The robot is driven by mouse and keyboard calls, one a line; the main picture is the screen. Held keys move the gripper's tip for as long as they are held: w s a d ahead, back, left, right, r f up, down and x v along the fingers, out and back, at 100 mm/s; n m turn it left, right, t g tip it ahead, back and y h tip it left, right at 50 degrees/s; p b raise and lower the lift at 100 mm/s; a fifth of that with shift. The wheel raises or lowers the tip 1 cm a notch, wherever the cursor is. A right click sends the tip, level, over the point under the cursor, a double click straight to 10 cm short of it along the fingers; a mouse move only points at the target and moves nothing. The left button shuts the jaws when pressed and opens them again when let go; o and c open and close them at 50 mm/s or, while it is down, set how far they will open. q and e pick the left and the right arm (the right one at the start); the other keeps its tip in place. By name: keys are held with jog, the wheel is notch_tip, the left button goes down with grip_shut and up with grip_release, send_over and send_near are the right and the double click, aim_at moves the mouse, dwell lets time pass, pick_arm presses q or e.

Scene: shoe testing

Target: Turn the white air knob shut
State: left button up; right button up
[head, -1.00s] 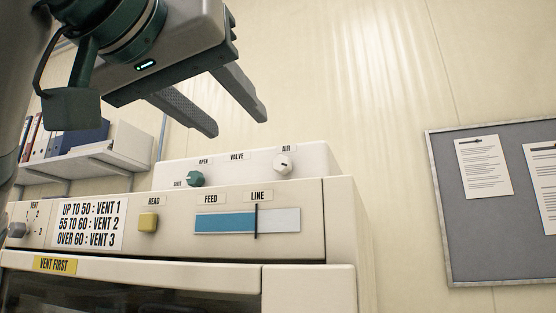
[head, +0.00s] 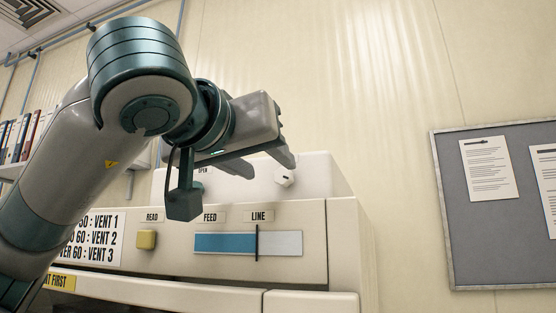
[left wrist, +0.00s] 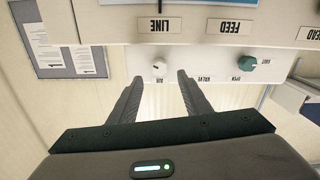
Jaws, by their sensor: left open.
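The white air knob (head: 285,179) is on the white valve box (head: 318,180), at its right end. In the left wrist view, which is upside down, the knob (left wrist: 159,69) shows with a small dark mark, between and beyond the fingertips. My left gripper (head: 268,166) is open and empty, its fingers reaching toward the front of the valve box. In the left wrist view the two fingers (left wrist: 158,80) lie either side of the knob's line; I cannot tell any contact. The AIR label is hidden in the head view. My right gripper is out of view.
A green knob (left wrist: 246,63) sits on the same box, hidden behind my left arm in the head view. Below are a yellow button (head: 147,240) and a blue gauge (head: 226,243) on the machine's front panel. A notice board (head: 452,275) hangs at the right; the wall between is clear.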

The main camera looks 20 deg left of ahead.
aim_at(281, 175)
pick_arm(q)
jog(key=w+p, duration=0.2)
jog(key=w, duration=0.4)
jog(key=shift+w+d, duration=0.1)
jog(key=shift+w, duration=0.05)
jog(key=c, duration=1)
